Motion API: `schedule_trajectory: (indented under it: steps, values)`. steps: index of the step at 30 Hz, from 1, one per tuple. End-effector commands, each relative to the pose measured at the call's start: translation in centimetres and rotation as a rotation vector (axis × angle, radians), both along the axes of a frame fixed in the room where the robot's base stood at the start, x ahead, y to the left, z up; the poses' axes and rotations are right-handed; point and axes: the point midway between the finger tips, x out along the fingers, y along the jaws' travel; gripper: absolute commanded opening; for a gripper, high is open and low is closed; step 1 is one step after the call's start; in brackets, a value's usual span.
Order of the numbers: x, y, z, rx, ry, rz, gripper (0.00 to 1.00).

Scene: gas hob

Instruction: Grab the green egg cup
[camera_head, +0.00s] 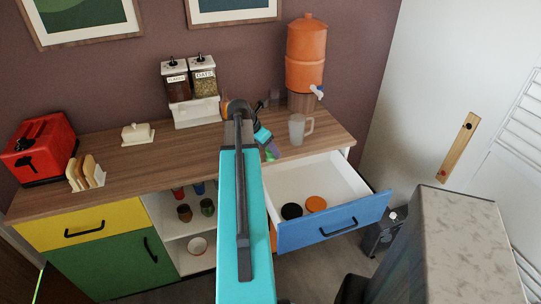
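A small bright green object (272,153), which looks like the green egg cup, is on or just above the wooden countertop (130,152) near its front edge. It is too small and too partly covered for me to tell its full shape. My gripper (264,137) is right at it, mostly behind my teal arm. I cannot tell whether the fingers touch or hold it. A small purple patch shows between them. A dark green cup (207,207) also stands on the open shelf below, near a brown cup (185,213).
A frosted mug (298,130) and an orange dispenser (306,55) stand to the right of my gripper. The blue drawer (335,219) is pulled open below, with round dark and orange things inside.

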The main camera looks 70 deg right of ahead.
Motion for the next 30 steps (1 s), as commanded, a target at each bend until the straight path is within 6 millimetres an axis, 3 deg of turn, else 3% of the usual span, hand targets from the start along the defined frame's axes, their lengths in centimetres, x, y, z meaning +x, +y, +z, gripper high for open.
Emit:
schedule_trajectory:
  steps: [9, 26, 30]
  values:
    - [-0.5, -0.9, -2.0, 0.001, 0.000, 0.000, 0.57]
    - [-0.5, -0.9, -2.0, 0.000, 0.000, 0.001, 0.57]
    - [-0.4, -0.9, -2.1, 0.000, 0.000, 0.001, 0.39]
